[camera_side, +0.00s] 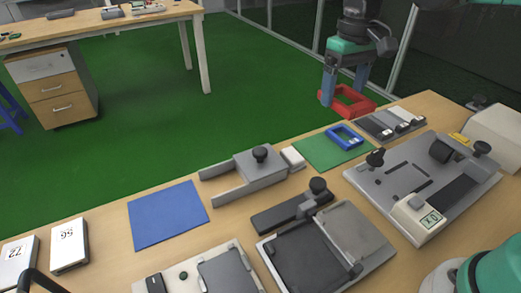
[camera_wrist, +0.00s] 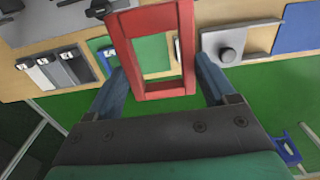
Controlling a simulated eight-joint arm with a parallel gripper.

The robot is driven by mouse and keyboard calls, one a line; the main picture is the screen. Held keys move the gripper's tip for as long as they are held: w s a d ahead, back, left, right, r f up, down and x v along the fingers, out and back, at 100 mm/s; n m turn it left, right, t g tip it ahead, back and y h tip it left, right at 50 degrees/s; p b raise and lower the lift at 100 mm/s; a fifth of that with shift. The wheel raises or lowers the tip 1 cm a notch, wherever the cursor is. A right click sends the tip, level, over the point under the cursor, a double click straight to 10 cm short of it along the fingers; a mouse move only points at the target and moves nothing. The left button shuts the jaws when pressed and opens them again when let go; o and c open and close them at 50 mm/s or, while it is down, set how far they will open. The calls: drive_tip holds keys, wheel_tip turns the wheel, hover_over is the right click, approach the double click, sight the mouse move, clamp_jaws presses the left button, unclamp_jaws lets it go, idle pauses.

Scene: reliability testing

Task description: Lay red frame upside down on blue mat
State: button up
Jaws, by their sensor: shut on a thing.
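A red rectangular frame (camera_side: 348,114) is held in my gripper (camera_side: 345,92), in the air beyond the table's far edge in the side view. In the wrist view the red frame (camera_wrist: 123,50) lies between my two blue-grey fingers (camera_wrist: 161,75), which are shut on it. I cannot tell which face of it is up. The blue mat (camera_side: 168,215) lies flat and bare on the wooden table, well to the left of my gripper in the side view. It also shows at the top right of the wrist view (camera_wrist: 299,27).
A blue frame (camera_side: 345,135) sits on a green mat (camera_side: 318,152) near the table's far edge. A grey fork-shaped fixture (camera_side: 252,172) stands between the mats. White boxes (camera_side: 69,245) stand left of the blue mat. Grey fixtures (camera_side: 430,183) fill the right side.

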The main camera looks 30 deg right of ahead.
drive_tip(key=s+a+r, duration=0.2)
drive_tip(key=s+a, duration=0.2)
drive_tip(key=a, duration=0.4)
wheel_tip(320, 180, up, 2)
hover_over(297, 254)
wheel_tip(297, 254, down, 20)
drive_tip(key=shift+r, duration=0.2)
drive_tip(key=shift+f, duration=0.15)
drive_tip(key=o, duration=1.2)
drive_tip(key=shift+o, duration=0.2)
